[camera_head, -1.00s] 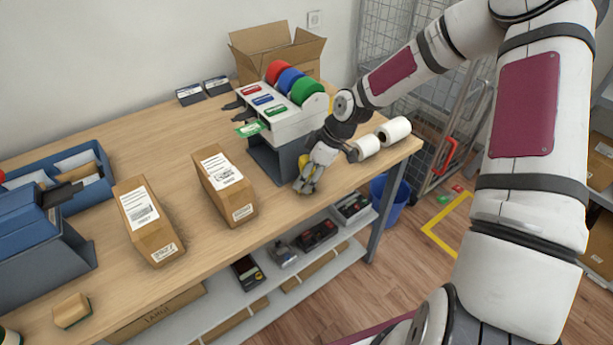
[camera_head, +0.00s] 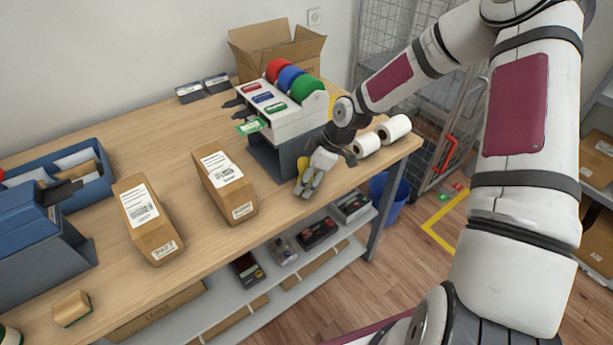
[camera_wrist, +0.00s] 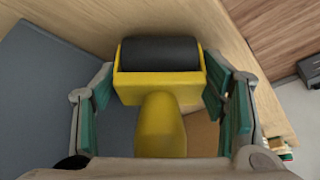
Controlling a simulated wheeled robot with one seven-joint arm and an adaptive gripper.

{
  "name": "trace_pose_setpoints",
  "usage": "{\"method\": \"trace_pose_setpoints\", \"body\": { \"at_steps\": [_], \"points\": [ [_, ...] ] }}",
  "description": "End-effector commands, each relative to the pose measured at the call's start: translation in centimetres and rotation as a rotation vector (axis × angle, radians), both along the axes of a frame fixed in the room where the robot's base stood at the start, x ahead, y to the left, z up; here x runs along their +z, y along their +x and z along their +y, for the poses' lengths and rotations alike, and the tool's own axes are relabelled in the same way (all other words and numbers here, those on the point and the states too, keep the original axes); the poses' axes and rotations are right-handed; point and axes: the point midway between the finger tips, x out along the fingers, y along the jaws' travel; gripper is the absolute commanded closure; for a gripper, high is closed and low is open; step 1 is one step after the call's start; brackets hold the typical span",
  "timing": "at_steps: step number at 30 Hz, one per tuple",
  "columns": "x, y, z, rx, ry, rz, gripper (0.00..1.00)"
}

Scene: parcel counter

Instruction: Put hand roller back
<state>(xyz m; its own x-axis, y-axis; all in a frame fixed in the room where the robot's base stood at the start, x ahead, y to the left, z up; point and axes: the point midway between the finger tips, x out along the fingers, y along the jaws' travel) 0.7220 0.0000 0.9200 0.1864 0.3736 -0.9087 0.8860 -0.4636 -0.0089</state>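The hand roller (camera_wrist: 160,125) has a yellow frame and handle and a black roller (camera_wrist: 160,54). In the wrist view its handle points toward the camera, between my fingers. In the head view only a bit of its yellow (camera_head: 302,168) shows beside my fingers, low by the grey front of the label dispenser (camera_head: 277,158). My gripper (camera_wrist: 162,90) is open around the roller. Its green pads stand on both sides, with visible gaps to the handle. In the head view my gripper (camera_head: 308,184) is low over the table's front edge. The roller's contact with the table is hard to see.
White paper rolls (camera_head: 394,128) lie just right of my wrist. Two labelled parcels (camera_head: 147,218) stand to the left, with free tabletop (camera_head: 262,199) between them and the dispenser. An open carton (camera_head: 312,50) is behind. A shelf (camera_head: 222,296) runs below the table.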

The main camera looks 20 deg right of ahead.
Motion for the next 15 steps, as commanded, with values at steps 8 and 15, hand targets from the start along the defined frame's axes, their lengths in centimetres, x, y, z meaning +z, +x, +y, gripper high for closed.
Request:
{"method": "trace_pose_setpoints", "body": {
  "at_steps": [8,15],
  "points": [
    [1.9,0.0,-0.4,-0.002,-0.001,-0.004,0.34],
    [6.4,-1.0,-2.3,-0.004,-0.001,-0.005,0.34]
  ]
}}
